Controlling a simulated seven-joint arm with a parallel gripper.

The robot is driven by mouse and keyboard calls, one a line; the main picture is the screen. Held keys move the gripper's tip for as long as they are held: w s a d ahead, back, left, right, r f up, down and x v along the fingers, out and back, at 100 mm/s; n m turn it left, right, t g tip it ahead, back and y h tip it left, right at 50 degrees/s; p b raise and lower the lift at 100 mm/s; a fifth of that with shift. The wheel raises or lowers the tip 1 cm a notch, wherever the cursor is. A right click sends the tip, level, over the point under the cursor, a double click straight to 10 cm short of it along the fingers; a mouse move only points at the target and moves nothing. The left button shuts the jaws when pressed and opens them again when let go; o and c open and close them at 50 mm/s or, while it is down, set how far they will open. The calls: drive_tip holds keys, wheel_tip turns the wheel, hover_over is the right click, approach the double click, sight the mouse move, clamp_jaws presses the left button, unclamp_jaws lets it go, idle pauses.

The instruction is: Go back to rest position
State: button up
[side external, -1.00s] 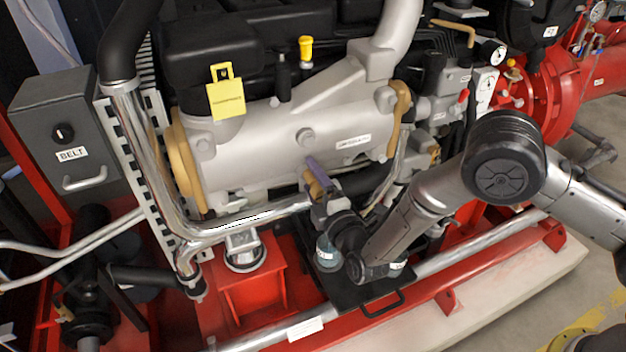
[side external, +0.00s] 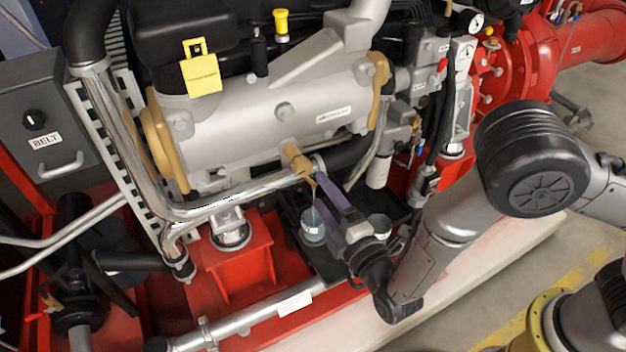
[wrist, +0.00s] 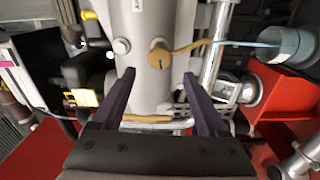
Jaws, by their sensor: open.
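My gripper (side external: 320,172) has two purple fingers spread apart, with nothing held between them. In the side view they point up toward a tan fitting (side external: 297,160) on the lower side of the grey engine cylinder (side external: 245,125). In the wrist view the gripper (wrist: 158,76) faces the cylinder (wrist: 135,25), and the tan fitting (wrist: 160,56) lies beyond the fingertips, apart from them. A thin tan strand runs from the fitting toward a bluish jar (wrist: 283,46). That jar also shows in the side view (side external: 313,228), beside my gripper.
A second jar (side external: 379,224) stands right of my gripper on a dark tray. A chrome pipe (side external: 225,205) runs below the cylinder. The red base frame (side external: 235,265) lies beneath. A yellow tag (side external: 200,75) hangs on the engine. Open floor (side external: 560,250) shows at right.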

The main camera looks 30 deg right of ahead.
drive_tip(key=shift+s, duration=0.5)
